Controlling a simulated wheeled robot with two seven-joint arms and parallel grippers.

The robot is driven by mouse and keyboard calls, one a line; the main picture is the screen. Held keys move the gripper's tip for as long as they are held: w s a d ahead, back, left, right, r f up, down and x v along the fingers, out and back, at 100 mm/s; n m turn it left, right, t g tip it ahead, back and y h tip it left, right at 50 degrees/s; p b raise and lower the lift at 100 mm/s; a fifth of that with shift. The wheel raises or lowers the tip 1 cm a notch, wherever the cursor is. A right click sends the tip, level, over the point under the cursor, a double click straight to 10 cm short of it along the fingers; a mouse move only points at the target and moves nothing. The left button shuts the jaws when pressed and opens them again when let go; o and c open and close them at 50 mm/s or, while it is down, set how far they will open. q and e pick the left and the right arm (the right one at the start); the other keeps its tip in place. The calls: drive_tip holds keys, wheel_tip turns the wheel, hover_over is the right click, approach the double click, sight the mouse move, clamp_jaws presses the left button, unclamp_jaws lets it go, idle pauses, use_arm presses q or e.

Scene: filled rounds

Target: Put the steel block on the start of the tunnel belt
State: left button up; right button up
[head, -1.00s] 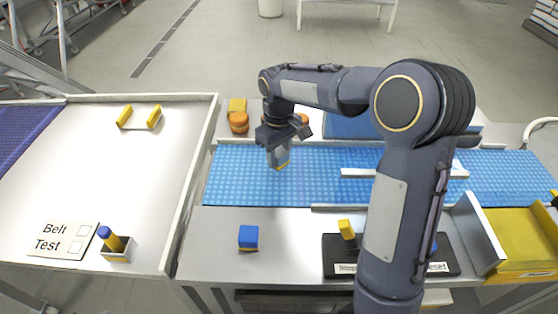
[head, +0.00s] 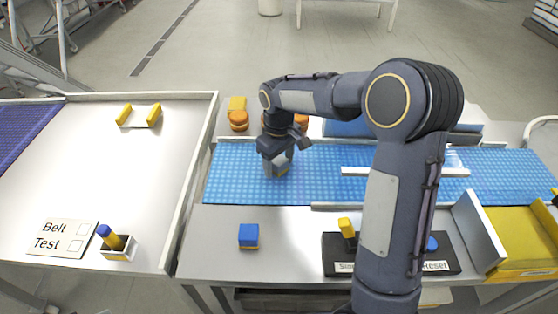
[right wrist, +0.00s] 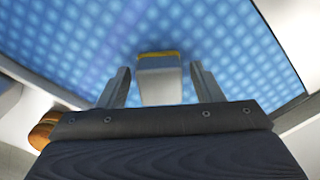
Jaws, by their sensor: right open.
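The steel block (right wrist: 159,82), grey with a yellow edge, is on the blue belt (head: 235,175) near its left end. In the right wrist view it lies between the fingers of my right gripper (right wrist: 161,88). The fingers are open, with a gap on each side of the block. In the head view my right gripper (head: 277,170) is low over the belt and mostly hides the block. My left gripper is not in view.
A blue block (head: 249,236) stands on the front ledge. A control box (head: 335,262) with a yellow lever is right of it. White rails (head: 354,172) run along the belt. Orange round things (head: 238,121) lie behind the belt. A yellow bin (head: 520,235) is at right.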

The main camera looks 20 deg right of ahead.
sight(279, 159)
drive_tip(key=shift+r, duration=0.1)
drive_tip(key=shift+r, duration=0.25)
wheel_tip(279, 159, up, 12)
drive_tip(key=shift+f+p, duration=0.15)
drive_tip(key=shift+p, duration=0.15)
idle(0.3)
